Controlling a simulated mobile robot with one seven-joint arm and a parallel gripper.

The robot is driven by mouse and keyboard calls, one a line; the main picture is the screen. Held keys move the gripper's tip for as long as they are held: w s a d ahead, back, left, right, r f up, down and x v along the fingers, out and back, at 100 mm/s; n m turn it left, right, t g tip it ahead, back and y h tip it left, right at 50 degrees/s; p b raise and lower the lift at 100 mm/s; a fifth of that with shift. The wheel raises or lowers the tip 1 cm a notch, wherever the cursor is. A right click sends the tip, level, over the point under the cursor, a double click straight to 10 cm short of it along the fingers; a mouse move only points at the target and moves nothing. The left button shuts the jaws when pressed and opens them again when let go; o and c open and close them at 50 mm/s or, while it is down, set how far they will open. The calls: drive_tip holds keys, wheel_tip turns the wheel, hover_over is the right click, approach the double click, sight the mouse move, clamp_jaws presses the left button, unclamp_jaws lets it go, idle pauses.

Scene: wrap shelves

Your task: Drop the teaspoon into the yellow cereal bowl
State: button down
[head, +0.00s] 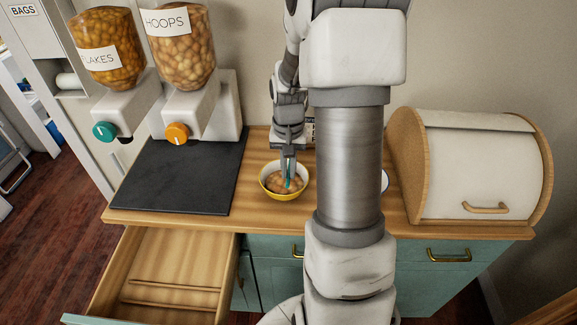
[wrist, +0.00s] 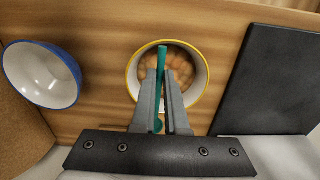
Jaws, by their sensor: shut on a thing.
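The yellow cereal bowl (head: 283,195) stands on the wooden counter and holds round brown cereal. It also shows in the wrist view (wrist: 204,98), yellow-rimmed. My gripper (head: 288,172) is above the bowl, pointing down. In the wrist view my gripper (wrist: 167,100) is shut on the teal teaspoon (wrist: 161,62), which lies between the fingers and reaches over the bowl. The teaspoon also shows in the head view (head: 288,182) as a thin teal strip in front of the cereal. I cannot tell whether its lower end touches the cereal.
A blue bowl (wrist: 42,75), white inside and empty, stands left in the wrist view; my arm mostly hides it in the head view. A dark mat (head: 185,178) lies below two cereal dispensers (head: 180,50). A bread bin (head: 470,170) stands right. A drawer (head: 165,270) is open.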

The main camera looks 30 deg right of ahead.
wheel_tip(320, 180, down, 2)
drive_tip(key=shift+f+b, duration=0.1)
drive_tip(key=shift+b, duration=0.35)
drive_tip(key=c, duration=0.9)
unclamp_jaws()
drive_tip(key=shift+o, duration=0.2)
wheel_tip(320, 180, up, 18)
drive_tip(key=p, duration=0.2)
drive_tip(key=shift+f, duration=0.15)
